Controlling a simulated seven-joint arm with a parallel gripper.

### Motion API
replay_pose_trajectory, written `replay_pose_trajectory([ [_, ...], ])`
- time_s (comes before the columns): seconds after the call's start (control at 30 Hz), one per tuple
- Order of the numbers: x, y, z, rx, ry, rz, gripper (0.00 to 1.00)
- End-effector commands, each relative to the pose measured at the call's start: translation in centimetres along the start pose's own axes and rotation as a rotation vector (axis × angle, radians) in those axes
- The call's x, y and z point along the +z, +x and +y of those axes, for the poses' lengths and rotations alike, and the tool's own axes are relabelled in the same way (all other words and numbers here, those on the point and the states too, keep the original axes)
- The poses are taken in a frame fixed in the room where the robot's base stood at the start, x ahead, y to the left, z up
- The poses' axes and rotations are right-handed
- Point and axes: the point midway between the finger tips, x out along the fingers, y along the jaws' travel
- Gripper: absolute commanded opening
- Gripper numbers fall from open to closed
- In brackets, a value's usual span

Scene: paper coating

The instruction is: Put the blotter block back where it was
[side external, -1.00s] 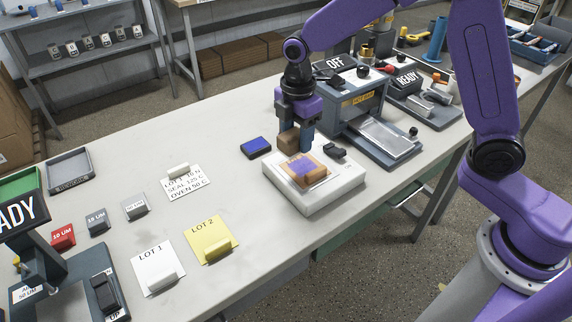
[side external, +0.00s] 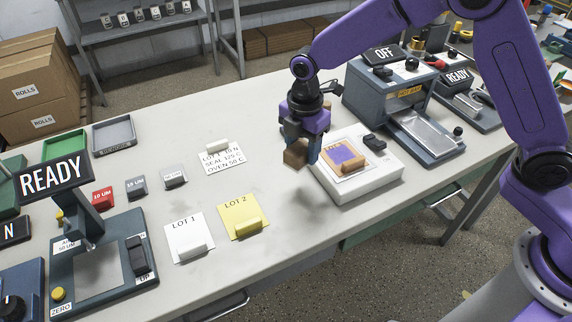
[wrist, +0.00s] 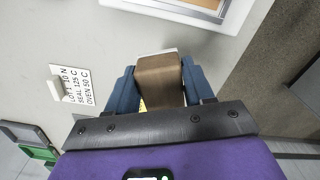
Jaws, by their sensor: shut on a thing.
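The blotter block, a brown block (side external: 296,152), is held between the blue fingers of my gripper (side external: 302,156). In the side view it hangs over the bare table, just left of the white flat device (side external: 365,184). The wrist view also shows the block (wrist: 160,80) between both fingers (wrist: 160,88), pressed from both sides. On the device lies a sheet with a purple patch (side external: 340,155) and a tan-brown piece (side external: 355,165). I cannot tell which spot the block came from.
Yellow LOT 2 card (side external: 242,218) and white LOT 1 card (side external: 190,238) lie in front, left of my gripper. A text card (side external: 223,158) lies further left. A grey tray (side external: 113,137) stands at the back left. An OFF machine (side external: 385,95) stands right. Table between is clear.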

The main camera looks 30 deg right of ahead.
Motion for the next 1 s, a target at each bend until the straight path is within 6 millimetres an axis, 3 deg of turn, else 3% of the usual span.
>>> replay_pose_trajectory([
  [0.1, -0.1, 2.0, 1.4, -0.004, 0.001, -0.001, 0.24],
  [0.33, -0.3, 4.4, 3.4, -0.002, 0.001, -0.001, 0.24],
  [0.57, -0.4, 5.2, 4.1, -0.002, 0.0, -0.001, 0.24],
  [0.83, -0.4, 8.3, 4.3, -0.004, 0.001, -0.001, 0.24],
  [1.0, -0.4, 8.4, 4.3, -0.001, 0.001, 0.0, 0.24],
])
